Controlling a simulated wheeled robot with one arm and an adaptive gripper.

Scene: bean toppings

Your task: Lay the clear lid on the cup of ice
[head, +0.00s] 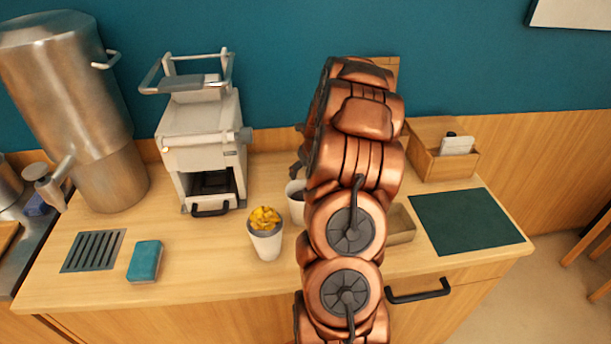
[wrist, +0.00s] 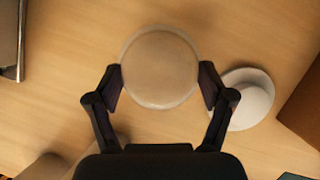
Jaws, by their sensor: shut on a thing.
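The clear lid (wrist: 160,66) is a round, see-through disc in the wrist view. My gripper (wrist: 160,82) is shut on its rim, one finger at each side, with wood surface showing through the lid. In the head view my arm hides the lid and most of the gripper; a dark part of it (head: 298,166) shows left of the arm. A white cup (head: 295,207) stands on the counter, partly behind my arm; I cannot tell whether it holds ice. A white round object (wrist: 248,103) lies right of the lid in the wrist view.
A cup with yellow topping (head: 265,242) stands in front of the white cup. A white machine (head: 203,140) and a metal urn (head: 75,90) stand at left. A wooden box (head: 440,160) and dark green mat (head: 465,220) are at right. A blue sponge (head: 145,261) lies at front left.

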